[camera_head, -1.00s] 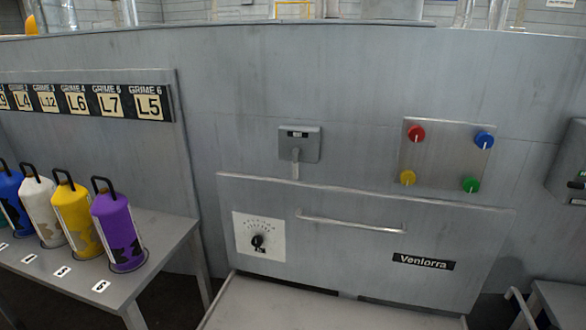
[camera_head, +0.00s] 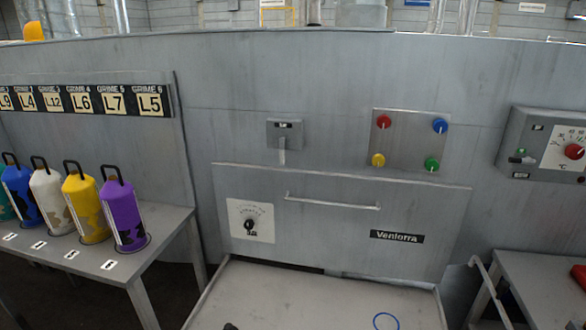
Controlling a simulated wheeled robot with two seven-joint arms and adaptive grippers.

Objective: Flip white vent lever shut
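No lever plainly labelled as the vent lever shows. A small grey box (camera_head: 284,131) on the wall panel has a pale lever-like tab (camera_head: 282,157) hanging straight down from it, just above the hatch. Neither of my grippers is clearly in view. A small dark shape at the bottom edge cannot be identified.
A hatch with a bar handle (camera_head: 332,201) and a dial (camera_head: 250,225) stands behind a grey tray (camera_head: 300,290) holding a blue ring (camera_head: 386,321). Several coloured canisters stand on the left table (camera_head: 165,232). Another table (camera_head: 530,290) is at right.

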